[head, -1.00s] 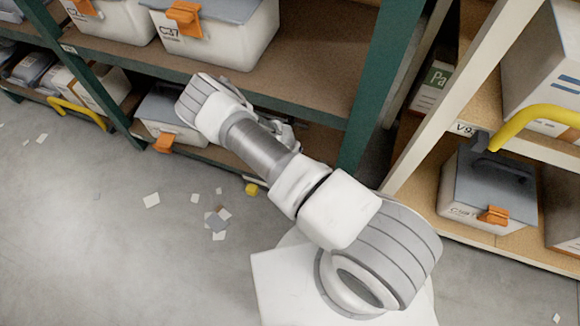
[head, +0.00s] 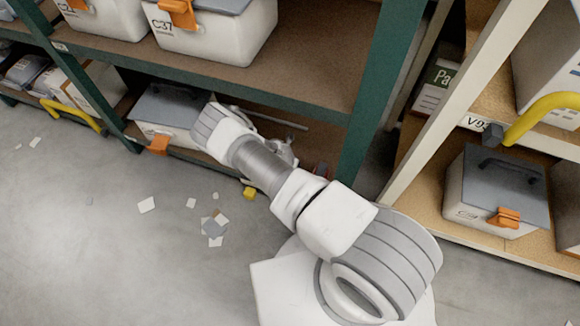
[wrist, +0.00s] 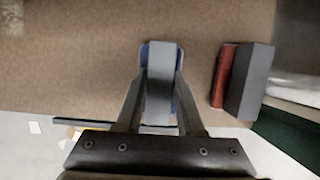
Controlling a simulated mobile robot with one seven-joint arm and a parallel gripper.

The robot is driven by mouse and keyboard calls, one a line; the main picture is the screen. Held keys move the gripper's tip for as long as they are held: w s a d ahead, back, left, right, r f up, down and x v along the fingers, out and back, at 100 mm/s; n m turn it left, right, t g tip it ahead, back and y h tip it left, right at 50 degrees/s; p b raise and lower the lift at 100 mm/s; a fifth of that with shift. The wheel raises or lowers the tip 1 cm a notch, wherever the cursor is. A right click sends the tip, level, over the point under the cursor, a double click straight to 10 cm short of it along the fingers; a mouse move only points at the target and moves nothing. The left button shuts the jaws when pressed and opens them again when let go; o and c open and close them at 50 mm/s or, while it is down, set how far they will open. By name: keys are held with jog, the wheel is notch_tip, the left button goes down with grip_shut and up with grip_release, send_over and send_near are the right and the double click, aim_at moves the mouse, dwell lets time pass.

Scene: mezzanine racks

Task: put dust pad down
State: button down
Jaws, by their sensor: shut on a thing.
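In the wrist view my gripper (wrist: 160,82) is shut on the dust pad (wrist: 160,60), a narrow grey block with blue showing along its sides. The pad is over the brown board of a shelf (wrist: 85,75); I cannot tell whether it touches the board. In the head view my gripper (head: 284,153) reaches into the lower bay of the green-framed rack, mostly behind my own arm. The pad cannot be made out there.
A red and dark grey block (wrist: 243,80) lies just right of the pad. A grey-lidded bin (head: 168,112) stands left of my arm on the lower shelf. A green upright (head: 370,110) is at right.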

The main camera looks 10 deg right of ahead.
jog(key=shift+f, duration=0.15)
jog(key=c, duration=0.5)
grip_release()
jog(key=p+v, duration=0.5)
jog(key=v, duration=0.7)
jog(key=shift+s, duration=0.1)
